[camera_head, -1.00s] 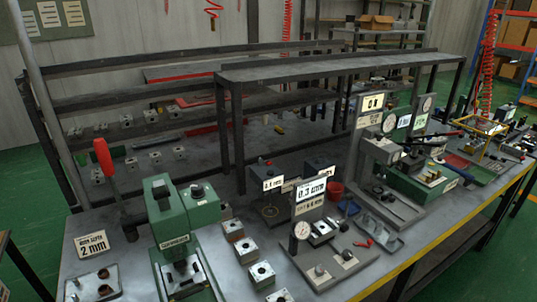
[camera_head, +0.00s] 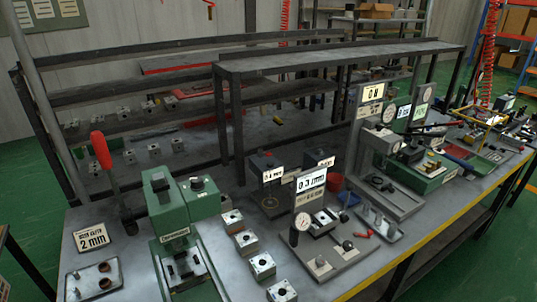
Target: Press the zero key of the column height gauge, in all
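Neither of my grippers is in view. A tall grey column stand (camera_head: 357,140) rises from the bench right of the middle, with a sign plate (camera_head: 373,92) on top and a round dial (camera_head: 389,115) beside it. It looks most like the column height gauge, but I cannot be sure. Its zero key is too small to make out.
A green press (camera_head: 170,215) and a red-handled lever (camera_head: 101,150) stand at the left. Several metal blocks (camera_head: 246,240) line the bench beside the press. A green device (camera_head: 425,175) stands right of the column. A dark shelf rack (camera_head: 330,58) runs behind. The bench has a yellow front edge (camera_head: 440,237).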

